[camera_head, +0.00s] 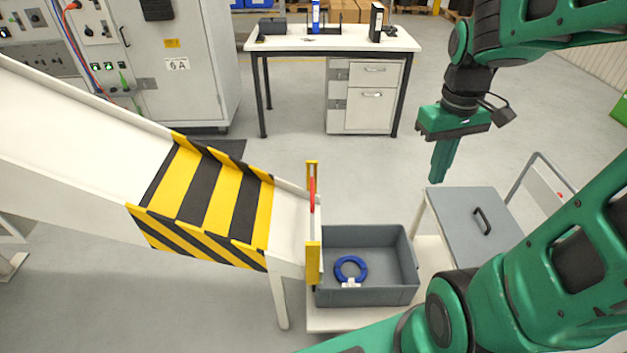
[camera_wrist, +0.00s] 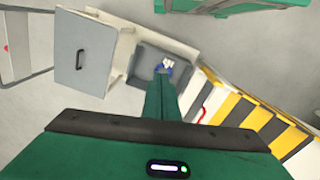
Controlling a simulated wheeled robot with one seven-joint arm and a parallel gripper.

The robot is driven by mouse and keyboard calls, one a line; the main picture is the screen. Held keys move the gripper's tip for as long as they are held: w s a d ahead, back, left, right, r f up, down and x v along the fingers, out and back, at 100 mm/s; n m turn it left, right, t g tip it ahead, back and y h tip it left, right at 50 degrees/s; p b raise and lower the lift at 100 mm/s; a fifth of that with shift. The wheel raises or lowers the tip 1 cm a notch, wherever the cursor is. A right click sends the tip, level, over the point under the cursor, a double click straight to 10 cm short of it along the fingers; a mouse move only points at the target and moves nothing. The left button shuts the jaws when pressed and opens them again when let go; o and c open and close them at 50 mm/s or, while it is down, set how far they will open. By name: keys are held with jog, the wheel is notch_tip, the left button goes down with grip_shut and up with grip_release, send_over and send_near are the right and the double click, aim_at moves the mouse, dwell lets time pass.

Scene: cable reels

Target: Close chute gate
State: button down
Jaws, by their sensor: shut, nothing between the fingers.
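A white chute (camera_head: 85,130) with a yellow-and-black striped section (camera_head: 210,195) slopes down to the right. At its lower end stands the gate (camera_head: 312,225), a yellow frame with a red handle (camera_head: 312,190); I cannot tell clearly how far its plate is raised. In the wrist view the red handle (camera_wrist: 202,116) shows right of the fingers, beside the stripes. My gripper (camera_head: 437,178) is shut and empty, pointing down in the air to the right of the gate, apart from it. The wrist view shows its closed fingers (camera_wrist: 161,85).
A grey bin (camera_head: 367,296) below the gate holds a blue cable ring (camera_head: 350,268) with a white tag. A grey-lidded box or cart (camera_head: 470,215) with a black handle stands right of the bin. A desk (camera_head: 335,40) and a cabinet (camera_head: 175,70) stand behind; open floor lies between.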

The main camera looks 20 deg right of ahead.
jog(key=w+a+f+n, duration=0.2)
jog(key=w+a+n, duration=0.15)
jog(key=w, duration=0.45)
jog(key=w+a+f+n, duration=0.2)
jog(key=w+n, duration=0.3)
jog(key=w, duration=0.3)
jog(key=n+y, duration=0.3)
jog(key=n, duration=0.4)
send_near(312, 187)
jog(key=shift+t, duration=0.3)
jog(key=x, duration=0.6)
jog(key=shift+s+f, duration=0.25)
jog(key=d+x, duration=0.2)
jog(key=x, duration=0.7)
jog(key=shift+s+f, duration=0.25)
jog(key=shift+s, duration=0.15)
jog(key=shift+r, duration=0.1)
